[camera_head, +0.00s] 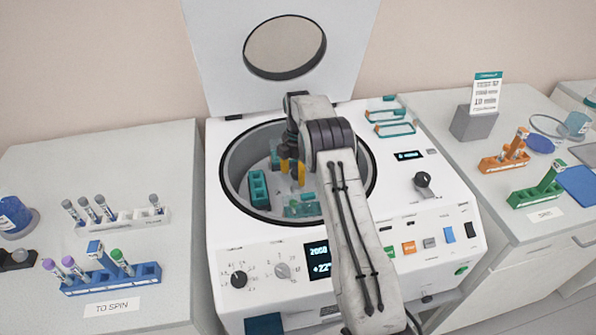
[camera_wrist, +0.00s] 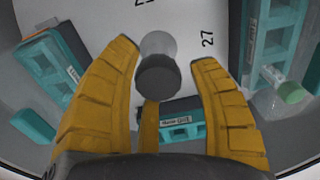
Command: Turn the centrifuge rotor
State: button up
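The centrifuge (camera_head: 225,240) stands in the middle of the head view with its lid (camera_head: 225,45) raised. My gripper (camera_head: 291,170) reaches down into its open bowl. In the wrist view the yellow fingers of my gripper (camera_wrist: 163,58) are spread. The rotor's dark central knob (camera_wrist: 158,76) lies between them in the picture, with gaps on both sides. The rotor (camera_wrist: 185,25) has a pale plate marked with numbers, including 27. Teal buckets sit around it: left (camera_wrist: 62,62), right (camera_wrist: 277,38) and below the knob (camera_wrist: 185,128). A green-capped tube (camera_wrist: 286,86) shows at the right bucket. My arm hides part of the bowl.
A blue rack (camera_head: 110,278) and a white rack (camera_head: 125,220) with tubes stand on the left bench by a TO SPIN label. Orange (camera_head: 505,160) and green (camera_head: 535,195) racks stand on the right bench.

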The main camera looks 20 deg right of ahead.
jog(key=shift+o, duration=0.9)
jog(key=shift+r, duration=0.1)
jog(key=shift+w+r, duration=0.1)
jog(key=shift+r, duration=0.05)
notch_tip(320, 180, up, 12)
dwell(0.3)
